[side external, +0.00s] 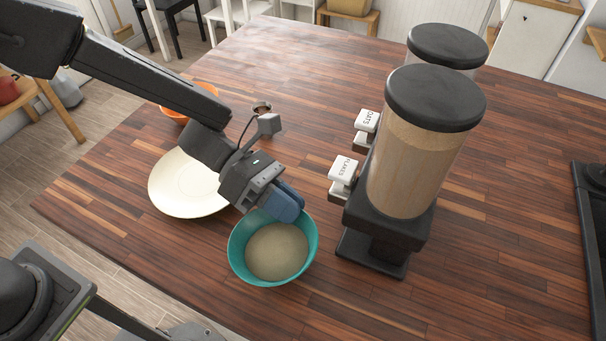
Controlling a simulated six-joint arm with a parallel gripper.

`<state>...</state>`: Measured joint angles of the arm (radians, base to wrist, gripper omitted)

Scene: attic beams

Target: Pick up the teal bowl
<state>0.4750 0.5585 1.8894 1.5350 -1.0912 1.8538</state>
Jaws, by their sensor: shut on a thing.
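The blue fingers hide that part of the rim. I cannot tell from this view whether the bowl touches the table or is slightly above it.
A dispenser (375,224) with two clear canisters, labelled oats and flakes, stands just right of the bowl. A cream plate (180,190) lies to the left, with an orange bowl (172,113) behind it. The wooden table (480,270) is clear at the lower right.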

